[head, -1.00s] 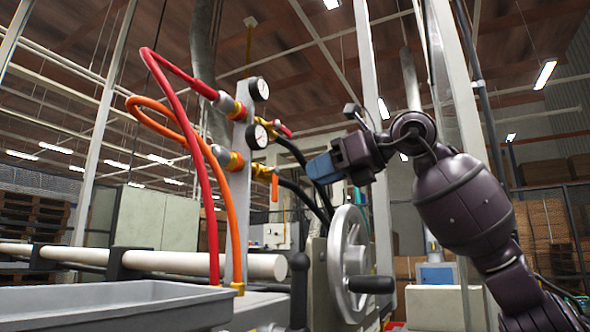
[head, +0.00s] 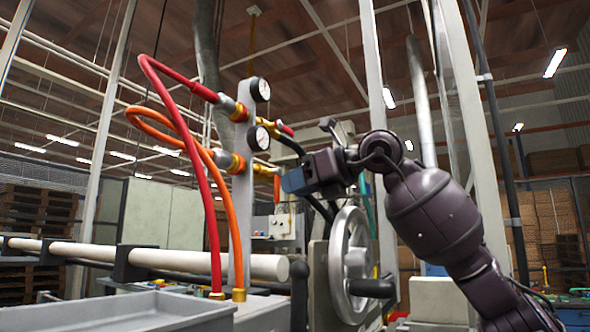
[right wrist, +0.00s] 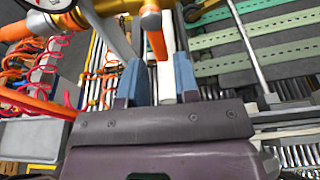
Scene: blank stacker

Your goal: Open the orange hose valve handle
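The orange hose valve handle (head: 277,188) hangs down from a brass fitting (head: 264,170) on the grey manifold post, below the lower gauge. My right gripper (head: 292,181) has blue fingers and is close to the right of the handle in the head view. In the right wrist view the handle (right wrist: 155,38) points down toward the gap between the two blue fingertips (right wrist: 159,66). The fingers are apart, with nothing clearly held between them; whether the handle tip lies between them I cannot tell. My left gripper is not in view.
A red hose (head: 190,150) and an orange hose (head: 233,225) loop left of the post. Two gauges (head: 259,138) sit above the handle. A large handwheel (head: 349,262) stands below my right arm. A grey tray (head: 120,312) is at the lower left.

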